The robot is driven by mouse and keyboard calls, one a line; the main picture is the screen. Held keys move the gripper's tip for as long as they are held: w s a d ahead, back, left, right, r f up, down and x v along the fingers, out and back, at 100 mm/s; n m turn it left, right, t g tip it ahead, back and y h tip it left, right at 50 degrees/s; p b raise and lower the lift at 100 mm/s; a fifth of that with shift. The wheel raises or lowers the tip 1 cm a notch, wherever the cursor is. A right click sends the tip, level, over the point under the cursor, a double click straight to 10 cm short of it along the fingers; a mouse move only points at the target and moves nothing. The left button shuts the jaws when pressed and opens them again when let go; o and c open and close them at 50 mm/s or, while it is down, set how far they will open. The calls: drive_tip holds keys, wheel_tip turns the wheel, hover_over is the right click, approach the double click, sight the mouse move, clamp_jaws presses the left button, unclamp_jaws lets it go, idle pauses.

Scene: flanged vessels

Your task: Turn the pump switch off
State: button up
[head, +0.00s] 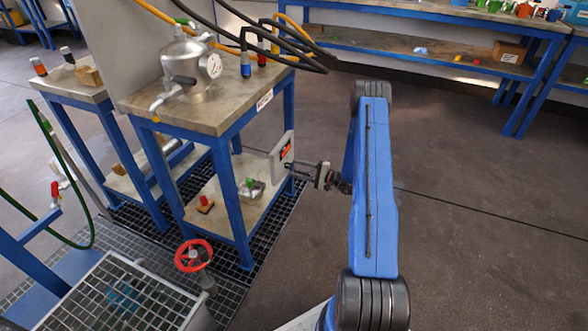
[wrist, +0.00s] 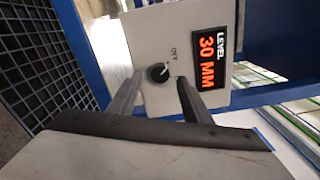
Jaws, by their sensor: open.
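The pump switch is a round black knob (wrist: 158,72) on a light grey control box (wrist: 150,35). An OFF label shows just above and right of the knob in the wrist view. A pale mark shows on the knob, but I cannot tell exactly where it points. In the head view the box (head: 277,160) is on the right side of the blue-framed bench. My gripper (wrist: 159,80) is open, with one finger on each side of the knob. I cannot tell whether the fingers touch it. In the head view my gripper (head: 304,170) is close to the box face.
A display (wrist: 208,60) beside the knob reads LEVEL 30 MM. A metal vessel (head: 188,70) with a gauge stands on the bench top (head: 225,112). A red handwheel (head: 193,256) is low in front of the bench. The floor (head: 470,190) to the right is clear.

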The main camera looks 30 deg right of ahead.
drive_tip(key=v, duration=1.4)
drive_tip(key=shift+s+d, duration=0.2)
drive_tip(key=shift+s, duration=0.1)
drive_tip(key=a+r+n+g+y, duration=0.3)
drive_tip(key=a+r+n+g, duration=0.25)
drive_tip(key=a+r, duration=0.85)
drive_tip(key=s+a+r+n+g+h, duration=0.1)
drive_tip(key=s+a+r+n+g, duration=0.1)
drive_tip(key=s+a+r+g, duration=0.35)
drive_tip(key=s+a+r+n+g+h, duration=0.1)
drive_tip(key=s+a+r+n+g, duration=0.15)
drive_tip(key=a+r, duration=0.6)
drive_tip(key=s+a+r+n+h, duration=0.2)
drive_tip(key=s+a+r+h, duration=0.35)
drive_tip(key=s+r, duration=0.6)
drive_tip(key=s+r+n+t+h, duration=0.1)
drive_tip(key=s+r+t+h, duration=0.1)
drive_tip(key=s, duration=0.7)
drive_tip(key=s+r+n+t+h, duration=0.1)
drive_tip(key=s+h, duration=0.3)
drive_tip(key=s, duration=0.5)
drive_tip(key=shift+s+d+r+t, duration=0.25)
drive_tip(key=shift+s+r+t, duration=0.25)
drive_tip(key=shift+r, duration=0.35)
